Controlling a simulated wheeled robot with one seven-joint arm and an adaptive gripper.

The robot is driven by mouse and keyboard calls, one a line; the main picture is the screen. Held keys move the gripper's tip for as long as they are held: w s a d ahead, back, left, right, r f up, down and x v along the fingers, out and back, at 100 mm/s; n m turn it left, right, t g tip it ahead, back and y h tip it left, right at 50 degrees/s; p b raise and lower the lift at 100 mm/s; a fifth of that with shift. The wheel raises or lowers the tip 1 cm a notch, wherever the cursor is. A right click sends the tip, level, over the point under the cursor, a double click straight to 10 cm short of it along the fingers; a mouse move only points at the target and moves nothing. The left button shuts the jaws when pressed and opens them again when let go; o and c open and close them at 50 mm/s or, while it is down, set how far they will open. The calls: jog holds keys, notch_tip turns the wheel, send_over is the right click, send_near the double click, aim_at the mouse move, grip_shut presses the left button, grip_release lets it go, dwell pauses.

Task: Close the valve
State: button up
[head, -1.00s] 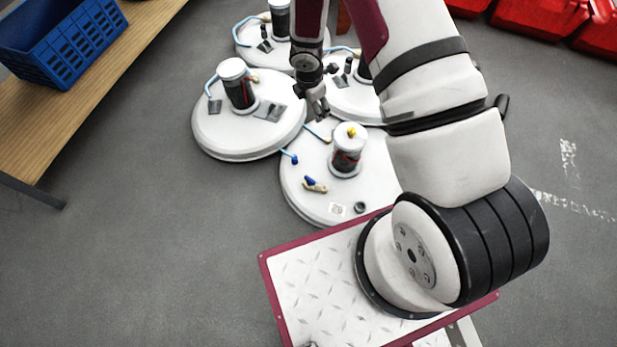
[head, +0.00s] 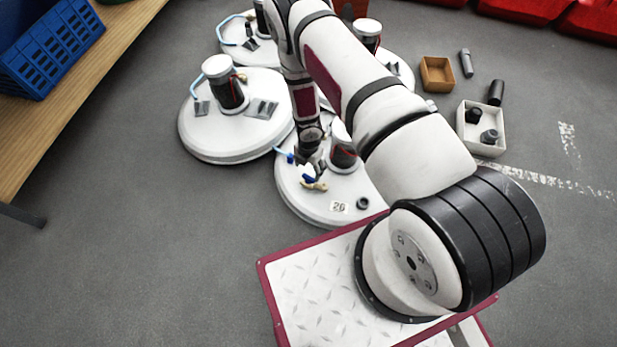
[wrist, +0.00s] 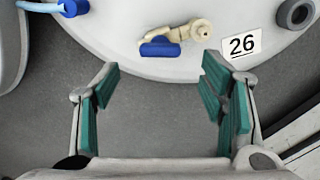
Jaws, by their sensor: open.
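The valve (head: 316,184) lies on the front white tank lid (head: 300,205), beside a label with the number 26. In the wrist view the valve has a beige body (wrist: 192,33) and a blue handle (wrist: 160,47), near the lid's rim. My gripper (head: 308,166) is over this lid, close to the valve, and partly covers it in the head view. In the wrist view my gripper (wrist: 161,82) is open, with green pads apart and nothing between them. The valve shows just beyond the fingertips, apart from them.
A light blue hose with a blue fitting (wrist: 70,8) and a dark grey ring (wrist: 296,13) are on the same lid. Another tank lid (head: 235,142) stands to the left. A wooden bench (head: 75,100) with a blue crate (head: 50,50) is at the left. A white tray (head: 482,139) lies right.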

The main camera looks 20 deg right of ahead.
aim_at(309, 177)
notch_tip(309, 177, down, 6)
jog(key=shift+f+b, duration=0.2)
jog(key=shift+b, duration=0.9)
jog(key=c, duration=1.2)
